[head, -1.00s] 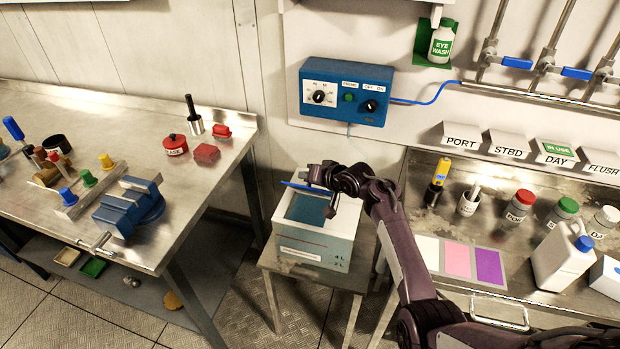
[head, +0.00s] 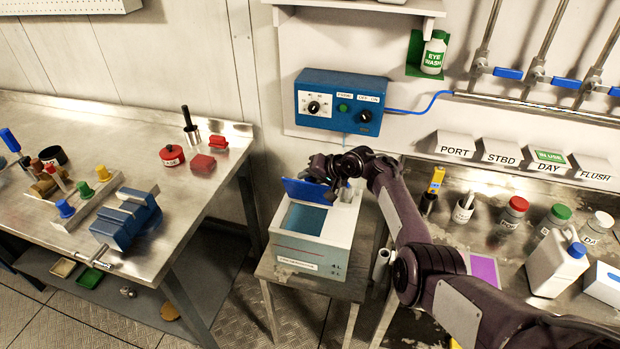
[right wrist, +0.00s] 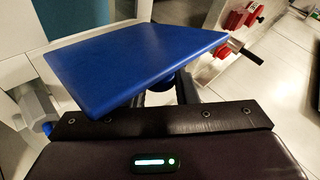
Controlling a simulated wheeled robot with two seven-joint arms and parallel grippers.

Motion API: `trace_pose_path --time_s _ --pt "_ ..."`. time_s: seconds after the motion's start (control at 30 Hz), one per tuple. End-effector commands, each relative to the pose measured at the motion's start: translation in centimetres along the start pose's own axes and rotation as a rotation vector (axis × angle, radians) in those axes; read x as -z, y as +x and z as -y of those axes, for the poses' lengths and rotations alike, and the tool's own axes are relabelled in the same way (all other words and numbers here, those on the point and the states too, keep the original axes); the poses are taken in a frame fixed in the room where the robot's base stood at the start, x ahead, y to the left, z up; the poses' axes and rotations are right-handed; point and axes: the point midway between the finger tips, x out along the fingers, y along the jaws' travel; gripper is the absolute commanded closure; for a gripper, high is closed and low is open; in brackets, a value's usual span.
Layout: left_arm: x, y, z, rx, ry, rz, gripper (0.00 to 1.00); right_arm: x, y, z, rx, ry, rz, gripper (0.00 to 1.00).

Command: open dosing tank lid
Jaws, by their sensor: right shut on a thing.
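My left gripper is in no view.
A blue dosing control box (head: 340,103) is on the wall behind the tank. A steel bench with a blue vise (head: 125,218) stands left. The right bench holds several bottles and a white jug (head: 558,262). Floor shows between the left bench and the stand.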

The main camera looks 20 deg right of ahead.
Motion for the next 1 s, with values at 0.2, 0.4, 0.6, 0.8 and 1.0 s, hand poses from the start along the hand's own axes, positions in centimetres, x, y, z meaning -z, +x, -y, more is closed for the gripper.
trace_pose_path --time_s 0.2,0.4,0.6,0.8,1.0 --pt "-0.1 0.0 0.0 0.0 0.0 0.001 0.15 0.1 -0.1 0.0 0.001 0.0 -0.004 0.7" --pt "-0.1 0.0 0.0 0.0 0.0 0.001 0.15 0.1 0.0 0.0 0.0 -0.001 -0.003 0.53" --pt "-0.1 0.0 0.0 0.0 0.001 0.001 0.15 0.0 -0.1 0.0 0.0 -0.001 -0.002 0.53" --pt "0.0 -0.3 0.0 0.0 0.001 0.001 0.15 0.1 -1.5 0.1 0.002 -0.002 -0.003 0.53" --pt "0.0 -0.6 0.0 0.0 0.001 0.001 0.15 0.1 -4.4 0.0 0.002 -0.002 -0.005 0.53"
